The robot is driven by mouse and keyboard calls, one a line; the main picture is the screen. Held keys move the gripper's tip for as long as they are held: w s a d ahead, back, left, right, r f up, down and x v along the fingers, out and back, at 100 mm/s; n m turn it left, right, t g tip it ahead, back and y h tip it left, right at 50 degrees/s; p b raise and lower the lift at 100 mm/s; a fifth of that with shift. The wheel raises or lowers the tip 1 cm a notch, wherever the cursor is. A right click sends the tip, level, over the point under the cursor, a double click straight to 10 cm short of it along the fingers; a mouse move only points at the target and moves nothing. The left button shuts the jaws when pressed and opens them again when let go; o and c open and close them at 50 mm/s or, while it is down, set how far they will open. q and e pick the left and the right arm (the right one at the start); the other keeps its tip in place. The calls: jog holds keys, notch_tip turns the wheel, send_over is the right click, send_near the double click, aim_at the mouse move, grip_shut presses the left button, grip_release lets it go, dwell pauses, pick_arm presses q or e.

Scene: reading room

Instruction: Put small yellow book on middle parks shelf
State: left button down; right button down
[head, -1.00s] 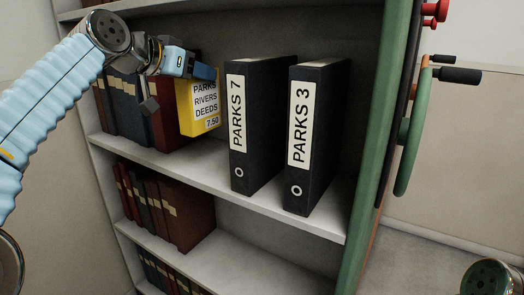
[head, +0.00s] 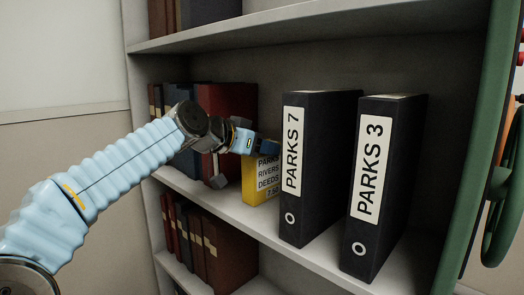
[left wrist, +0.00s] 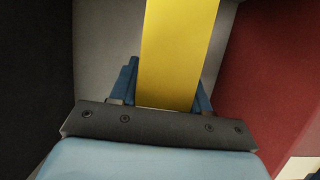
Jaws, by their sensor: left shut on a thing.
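My left gripper (head: 266,146) is shut on the upper part of the book. In the left wrist view the yellow book (left wrist: 178,50) lies between the blue fingers. Whether its lower edge touches the shelf cannot be told. My right gripper is not in view.
The PARKS 3 binder (head: 380,185) stands right of PARKS 7. Dark blue volumes stand at the left end of the shelf. Another shelf (head: 330,32) runs above, and brown books (head: 222,250) stand below. A green upright (head: 470,150) bounds the right side.

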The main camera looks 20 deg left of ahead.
pick_arm(q)
jog(key=shift+r, duration=0.1)
jog(key=c, duration=0.5)
grip_release()
jog(key=shift+s+r, duration=0.1)
jog(key=shift+s, duration=0.05)
jog(key=b+v, duration=0.1)
jog(key=v, duration=1)
jog(key=shift+s+a, duration=0.15)
jog(key=shift+s, duration=0.2)
